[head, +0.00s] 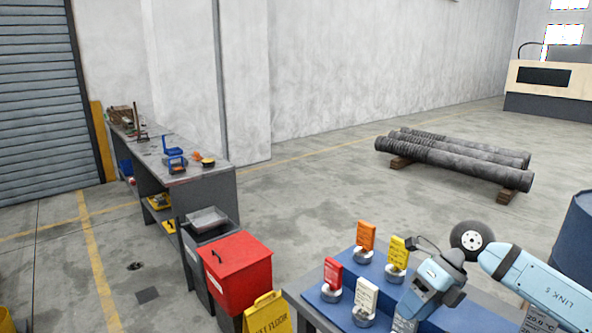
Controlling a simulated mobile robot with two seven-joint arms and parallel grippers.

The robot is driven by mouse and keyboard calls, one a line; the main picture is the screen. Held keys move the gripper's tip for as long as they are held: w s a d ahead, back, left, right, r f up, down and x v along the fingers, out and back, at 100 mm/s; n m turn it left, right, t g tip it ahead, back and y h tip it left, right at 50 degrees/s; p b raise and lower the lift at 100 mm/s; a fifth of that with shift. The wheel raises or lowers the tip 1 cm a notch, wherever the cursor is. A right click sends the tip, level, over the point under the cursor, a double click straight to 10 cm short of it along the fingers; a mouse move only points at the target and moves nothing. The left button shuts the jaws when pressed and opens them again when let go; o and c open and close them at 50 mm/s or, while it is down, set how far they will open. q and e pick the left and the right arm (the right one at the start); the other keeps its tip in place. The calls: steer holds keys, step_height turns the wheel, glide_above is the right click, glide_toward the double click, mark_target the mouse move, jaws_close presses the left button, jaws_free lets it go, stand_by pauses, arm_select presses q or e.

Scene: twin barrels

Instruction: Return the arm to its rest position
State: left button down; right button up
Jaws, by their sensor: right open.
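My right arm (540,287) comes in from the right edge, light blue and white with black joints. My right gripper (416,306) is at the lower right, over the blue-topped table (341,272); it is open, and I see nothing held in it. Its fingertips are small and partly hidden by the wrist. My left gripper and arm are out of view.
Orange (365,236), yellow (398,252), red (333,273) and white (366,295) tags on round metal bases stand close left of the gripper. A blue barrel (574,240) stands at the right edge. A red bin (236,270) is left of the table.

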steer(key=s+a+r+m+t+y+p, duration=0.1)
steer(key=s+a+m+t+y+p, duration=0.45)
steer(key=a+m+y, duration=0.7)
steer(key=s+d+f+m+t+h+p, duration=0.1)
steer(key=s+d+f+m+t+h, duration=0.15)
steer(key=f+m+t+h, duration=0.4)
steer(key=s+d+f+m+t+h+p, duration=0.1)
steer(key=s+d+f+m+t+h, duration=0.2)
steer(key=m+t, duration=0.6)
steer(key=s+d+f+m+g+h+p, duration=0.1)
steer(key=s+d+f+m+g+h, duration=0.3)
steer(key=s+f+m+g+h, duration=0.2)
steer(key=s+f+m+g, duration=0.2)
steer(key=s+f+m, duration=0.2)
steer(key=s+f, duration=0.2)
steer(key=shift+s+f+h, duration=0.3)
steer(key=shift+s+f, duration=0.1)
steer(key=shift+f, duration=0.05)
